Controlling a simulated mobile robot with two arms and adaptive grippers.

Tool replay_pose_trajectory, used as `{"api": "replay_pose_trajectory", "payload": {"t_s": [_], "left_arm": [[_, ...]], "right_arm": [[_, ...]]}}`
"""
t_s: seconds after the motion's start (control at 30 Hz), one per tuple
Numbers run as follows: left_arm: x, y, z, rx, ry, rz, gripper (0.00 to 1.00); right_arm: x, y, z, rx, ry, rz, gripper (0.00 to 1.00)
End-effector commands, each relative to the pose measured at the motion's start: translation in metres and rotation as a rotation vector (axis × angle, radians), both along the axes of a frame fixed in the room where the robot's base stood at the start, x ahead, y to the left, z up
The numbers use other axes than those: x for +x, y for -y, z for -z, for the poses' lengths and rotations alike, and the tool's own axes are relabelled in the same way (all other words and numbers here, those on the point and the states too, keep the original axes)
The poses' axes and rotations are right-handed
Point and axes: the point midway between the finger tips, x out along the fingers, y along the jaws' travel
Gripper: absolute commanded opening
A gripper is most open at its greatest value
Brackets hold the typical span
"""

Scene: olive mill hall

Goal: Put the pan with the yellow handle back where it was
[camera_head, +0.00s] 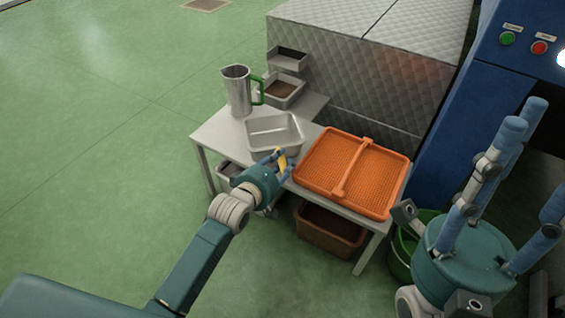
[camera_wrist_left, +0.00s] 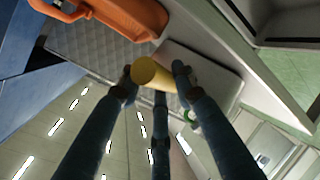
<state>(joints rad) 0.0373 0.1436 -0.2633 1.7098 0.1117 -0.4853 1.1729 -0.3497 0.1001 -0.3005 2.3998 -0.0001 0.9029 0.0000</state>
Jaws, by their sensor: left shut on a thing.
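The grey metal pan (camera_head: 275,134) is over the left part of the white table (camera_head: 216,136), between the metal jug and the orange tray. Its yellow handle (camera_head: 282,161) points towards me. My left gripper (camera_head: 279,157) is shut on this handle, which also shows between its blue fingers in the left wrist view (camera_wrist_left: 152,74). Behind the handle there, a grey pan surface (camera_wrist_left: 212,72) shows partly, covered by the fingers. I cannot tell if the pan touches the tabletop. My right gripper (camera_head: 528,150) is at the right with its fingers spread and empty.
A metal jug with a green handle (camera_head: 238,92) stands behind the pan. The orange tray (camera_head: 318,182) fills the table's right part. A brown crate (camera_head: 330,236) is below, and a green bucket (camera_head: 399,258) stands beside the table. Green floor is clear at the left.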

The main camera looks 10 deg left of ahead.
Motion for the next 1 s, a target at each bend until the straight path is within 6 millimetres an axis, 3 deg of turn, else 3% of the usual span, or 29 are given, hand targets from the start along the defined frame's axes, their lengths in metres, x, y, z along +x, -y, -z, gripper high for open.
{"api": "replay_pose_trajectory", "payload": {"t_s": [0.27, 0.3, 0.4, 0.77, 1.0], "left_arm": [[0.001, 0.0, 0.001, 0.0, 0.004, 0.0, 0.0], [0.0, 0.0, 0.002, 0.001, -0.001, 0.0, 0.35], [0.0, 0.0, 0.002, 0.001, 0.0, 0.0, 0.49], [-0.002, -0.001, -0.002, 0.001, 0.0, 0.0, 0.49], [-0.023, -0.007, -0.011, 0.002, -0.001, 0.0, 0.49]], "right_arm": [[0.0, 0.0, 0.0, -0.001, -0.002, 0.0, 0.4], [0.001, 0.0, 0.0, -0.001, -0.002, 0.0, 0.4], [0.001, 0.0, 0.0, -0.001, -0.002, 0.0, 0.4], [0.001, 0.0, -0.002, -0.001, -0.004, 0.0, 0.4], [0.044, -0.01, 0.003, -0.06, -0.185, 0.011, 0.4]]}}
